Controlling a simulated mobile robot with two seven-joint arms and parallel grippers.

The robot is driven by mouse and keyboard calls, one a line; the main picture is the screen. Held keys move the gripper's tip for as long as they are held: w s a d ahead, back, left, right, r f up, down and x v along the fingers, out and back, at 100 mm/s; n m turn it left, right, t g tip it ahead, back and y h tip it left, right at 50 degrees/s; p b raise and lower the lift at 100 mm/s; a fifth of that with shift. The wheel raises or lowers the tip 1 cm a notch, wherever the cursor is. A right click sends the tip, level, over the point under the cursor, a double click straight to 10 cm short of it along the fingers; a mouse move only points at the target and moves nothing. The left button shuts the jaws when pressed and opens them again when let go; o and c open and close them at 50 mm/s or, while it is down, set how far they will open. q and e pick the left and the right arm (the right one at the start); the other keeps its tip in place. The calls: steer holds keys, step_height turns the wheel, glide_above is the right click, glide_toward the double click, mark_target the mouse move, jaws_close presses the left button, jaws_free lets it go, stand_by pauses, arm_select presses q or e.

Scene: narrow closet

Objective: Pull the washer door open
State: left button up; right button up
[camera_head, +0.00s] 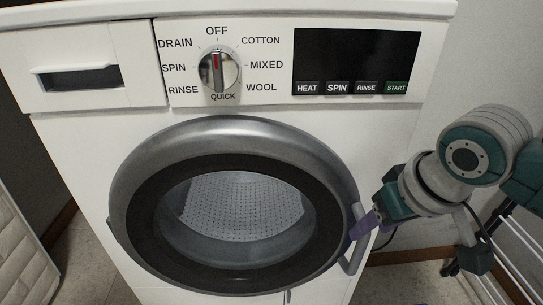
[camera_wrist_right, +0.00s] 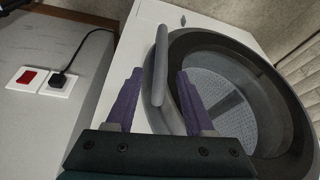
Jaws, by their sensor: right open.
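The white washer (camera_head: 85,150) fills most of the head view. Its round door (camera_head: 145,165) has a grey ring, a dark inner rim and clear glass, and looks shut. A grey bar handle (camera_head: 356,255) sits on the door's right edge; in the right wrist view the handle (camera_wrist_right: 160,65) stands up between my purple fingers. My right gripper (camera_head: 362,227) comes in from the right and is open around the handle, one finger on each side. In the right wrist view the gripper (camera_wrist_right: 160,74) shows a gap beside the handle. My left gripper is not in view.
A detergent drawer (camera_head: 80,78), a dial (camera_head: 219,70) and a dark display (camera_head: 355,55) are above the door. A pale quilted thing (camera_head: 20,245) stands at left. White rack bars are at lower right. Wall sockets (camera_wrist_right: 42,80) with a black plug show in the wrist view.

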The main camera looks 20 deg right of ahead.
mark_target(355, 249)
step_height(355, 249, down, 4)
steer(key=b, duration=0.2)
steer(key=shift+a+b, duration=0.1)
steer(key=shift+b, duration=0.25)
steer(key=b+x, duration=0.4)
steer(key=x, duration=0.1)
steer(key=shift+w+f, duration=0.15)
steer(key=shift+w, duration=0.05)
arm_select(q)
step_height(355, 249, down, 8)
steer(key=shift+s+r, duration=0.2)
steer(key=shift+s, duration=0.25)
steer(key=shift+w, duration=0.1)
arm_select(e)
steer(key=shift+w, duration=0.1)
steer(key=c, duration=0.8)
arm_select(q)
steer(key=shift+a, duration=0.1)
arm_select(e)
jaws_close()
